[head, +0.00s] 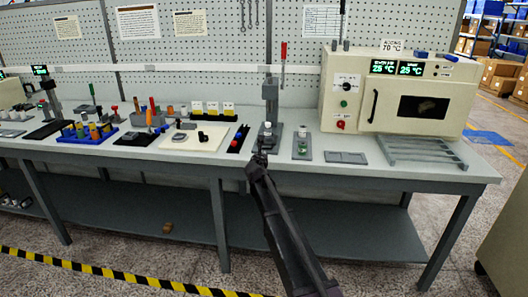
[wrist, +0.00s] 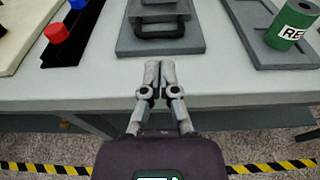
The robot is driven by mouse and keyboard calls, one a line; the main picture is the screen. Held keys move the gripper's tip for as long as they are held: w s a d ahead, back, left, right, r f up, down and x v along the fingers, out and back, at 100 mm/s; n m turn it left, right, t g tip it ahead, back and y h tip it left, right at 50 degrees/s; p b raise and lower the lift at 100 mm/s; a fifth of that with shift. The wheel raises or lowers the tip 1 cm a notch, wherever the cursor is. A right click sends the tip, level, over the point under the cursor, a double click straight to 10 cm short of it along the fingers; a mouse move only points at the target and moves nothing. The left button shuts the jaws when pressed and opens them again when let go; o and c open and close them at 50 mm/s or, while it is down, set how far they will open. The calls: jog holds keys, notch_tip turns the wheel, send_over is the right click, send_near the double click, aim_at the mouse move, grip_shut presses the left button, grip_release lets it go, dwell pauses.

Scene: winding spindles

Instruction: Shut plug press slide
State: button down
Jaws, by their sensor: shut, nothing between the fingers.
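The plug press (head: 270,95) stands upright on the bench, a dark column on a grey base, with a lever with a red grip (head: 284,50) beside its top. A small pale piece (head: 267,128) sits low at the column. In the wrist view the press slide's dark U-shaped handle (wrist: 160,29) lies at the front of the grey base (wrist: 130,40). My gripper (wrist: 157,78) is shut and empty, just in front of the base near the bench's front edge, apart from the handle. It also shows in the head view (head: 261,155), where it partly hides the base front.
A green cylinder (wrist: 288,25) stands on a grey plate to the right. A black tray (wrist: 72,35) with red and blue pieces lies to the left. The oven (head: 400,95) and a grey rack (head: 422,151) are farther right. The bench top (wrist: 230,85) in front is bare.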

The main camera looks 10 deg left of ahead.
jog(key=p+v, duration=0.1)
jog(key=v, duration=0.6)
jog(key=shift+s, duration=0.4)
jog(key=c, duration=0.8)
grip_release()
jog(key=shift+d, duration=0.2)
jog(key=shift+o, duration=0.4)
jog(key=s+d+f+m+g+h, duration=0.1)
jog(key=s+d+f+m+h, duration=0.1)
jog(key=d+m, duration=0.3)
jog(key=s+d+f+m+g+h, duration=0.2)
jog(key=d+m, duration=0.3)
jog(key=d, duration=0.5)
jog(key=shift+d+f+m, duration=0.15)
jog(key=shift+d+m, duration=0.05)
jog(key=shift+m, duration=0.1)
jog(key=s+d+f+m+g, duration=0.4)
jog(key=s+d+m, duration=0.5)
jog(key=s+d+f+m+g, duration=0.5)
jog(key=s+d+m, duration=0.3)
jog(key=s+d, duration=0.1)
jog(key=s+d+f+m+g+y, duration=0.1)
jog(key=s+d+m+g+y, duration=0.1)
jog(key=s+m, duration=0.7)
jog(key=s+d+g, duration=0.1)
jog(key=s, duration=0.2)
jog(key=shift+s+d+f+g+y, duration=0.25)
jog(key=shift+s+d+g+y, duration=0.1)
jog(key=shift+g+y, duration=0.05)
